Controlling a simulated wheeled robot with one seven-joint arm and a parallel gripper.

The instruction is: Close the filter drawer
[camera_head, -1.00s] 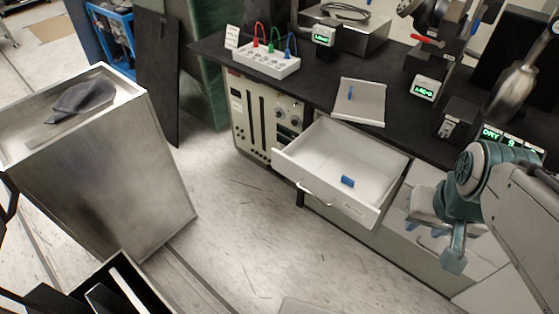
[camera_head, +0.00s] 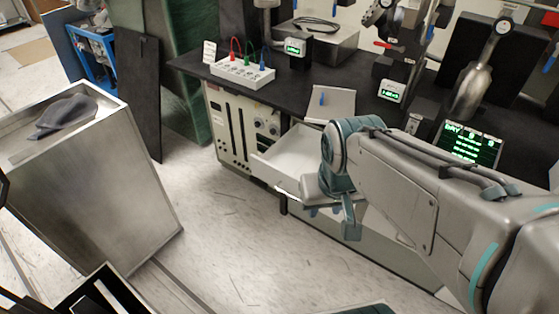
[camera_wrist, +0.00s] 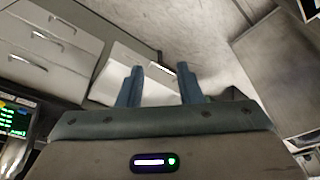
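The filter drawer (camera_head: 282,158) is a white open-topped drawer pulled out from under the black bench in the head view. In the head view my gripper is in front of the drawer's right side. I cannot tell whether it touches the drawer.
A metal cabinet (camera_head: 100,190) with a dark cloth on top stands at the left. The black bench (camera_head: 190,62) carries a terminal box (camera_head: 242,73), a light tray (camera_head: 335,104) and instruments. The floor (camera_head: 225,235) between cabinet and bench is clear.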

